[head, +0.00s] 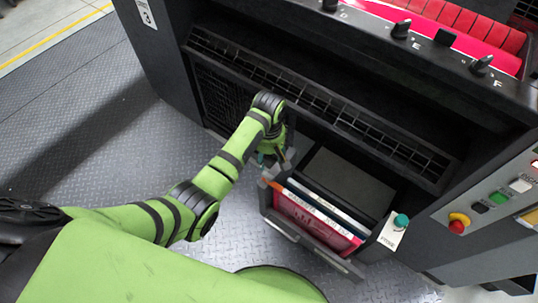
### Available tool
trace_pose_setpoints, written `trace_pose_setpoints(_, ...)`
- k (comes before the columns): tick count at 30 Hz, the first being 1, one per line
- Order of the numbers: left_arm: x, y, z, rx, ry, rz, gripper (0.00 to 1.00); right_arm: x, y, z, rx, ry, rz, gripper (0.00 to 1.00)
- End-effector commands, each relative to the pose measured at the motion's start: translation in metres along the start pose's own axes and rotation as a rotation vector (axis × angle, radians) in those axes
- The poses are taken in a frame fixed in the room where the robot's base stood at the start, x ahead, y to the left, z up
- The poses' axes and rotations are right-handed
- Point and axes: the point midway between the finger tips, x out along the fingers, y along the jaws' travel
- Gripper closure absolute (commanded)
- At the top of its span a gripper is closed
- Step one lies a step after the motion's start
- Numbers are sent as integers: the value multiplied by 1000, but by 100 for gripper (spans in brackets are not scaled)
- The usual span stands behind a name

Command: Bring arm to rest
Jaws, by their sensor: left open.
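My green left arm reaches in from the left. Its left gripper (272,160) is small in the head view, pointing down beside the back left corner of an open drawer (312,252). The gripper is open, and nothing shows between its fingers; the wrist partly hides them. I cannot tell whether it touches the drawer. My right gripper is not in view.
The dark machine (300,60) fills the top and right, with a grille, red rollers (450,15) and knobs. A teal knob (401,220) is at the drawer's right. A red-and-yellow stop button (458,223) is on the right panel. Metal floor (90,130) is clear at left.

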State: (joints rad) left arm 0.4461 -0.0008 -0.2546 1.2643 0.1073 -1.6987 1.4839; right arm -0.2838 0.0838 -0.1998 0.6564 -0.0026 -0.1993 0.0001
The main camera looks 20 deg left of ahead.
Motion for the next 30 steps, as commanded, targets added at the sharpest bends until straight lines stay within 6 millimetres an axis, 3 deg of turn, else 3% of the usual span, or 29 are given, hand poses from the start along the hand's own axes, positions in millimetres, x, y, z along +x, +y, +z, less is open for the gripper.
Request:
trace_pose_setpoints(14, 1, 0, 0, 4, -1, 1, 48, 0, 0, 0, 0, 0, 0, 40)
trace_pose_setpoints(17, 5, -9, 2, 48, -2, 9, 48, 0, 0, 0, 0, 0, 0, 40)
trace_pose_setpoints(20, 14, -30, 7, 172, -3, 37, 48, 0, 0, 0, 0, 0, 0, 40)
trace_pose_setpoints(24, 21, -80, 13, 454, 21, 99, 48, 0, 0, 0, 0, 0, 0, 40)
trace_pose_setpoints(30, 6, -147, 19, 842, 100, 165, 48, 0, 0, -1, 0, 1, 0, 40)
